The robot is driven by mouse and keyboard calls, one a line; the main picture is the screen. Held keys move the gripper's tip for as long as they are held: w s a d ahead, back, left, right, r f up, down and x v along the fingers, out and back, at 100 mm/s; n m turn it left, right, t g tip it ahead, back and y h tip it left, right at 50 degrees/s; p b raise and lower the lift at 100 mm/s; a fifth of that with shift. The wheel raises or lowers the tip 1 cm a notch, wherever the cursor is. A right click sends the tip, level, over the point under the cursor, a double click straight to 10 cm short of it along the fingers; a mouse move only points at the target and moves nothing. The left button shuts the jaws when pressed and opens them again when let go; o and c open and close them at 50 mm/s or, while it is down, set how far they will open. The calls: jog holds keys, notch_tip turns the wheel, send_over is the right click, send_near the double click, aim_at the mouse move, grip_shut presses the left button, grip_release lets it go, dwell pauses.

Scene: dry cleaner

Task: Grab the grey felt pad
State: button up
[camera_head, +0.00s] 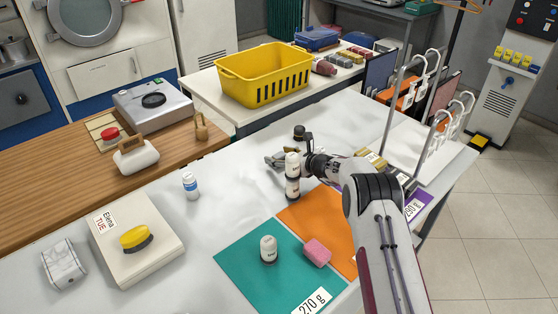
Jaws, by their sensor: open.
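My arm reaches in from the lower right over the white table. My gripper (279,160) is open near the middle of the table, partly hidden by the white and black parts at the end of my arm. It is small here, and I cannot see anything held between its fingers. I cannot pick out the grey felt pad for certain; small grey shapes around the gripper are hard to tell apart.
An orange mat (318,215) lies under my arm. A white-and-blue bottle (190,187) stands left. A wire rack (437,110) stands right.

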aim_at(280, 155)
jog(key=c, duration=1.2)
jog(key=shift+o, duration=0.2)
jog(key=shift+f, duration=0.1)
notch_tip(280, 155, up, 18)
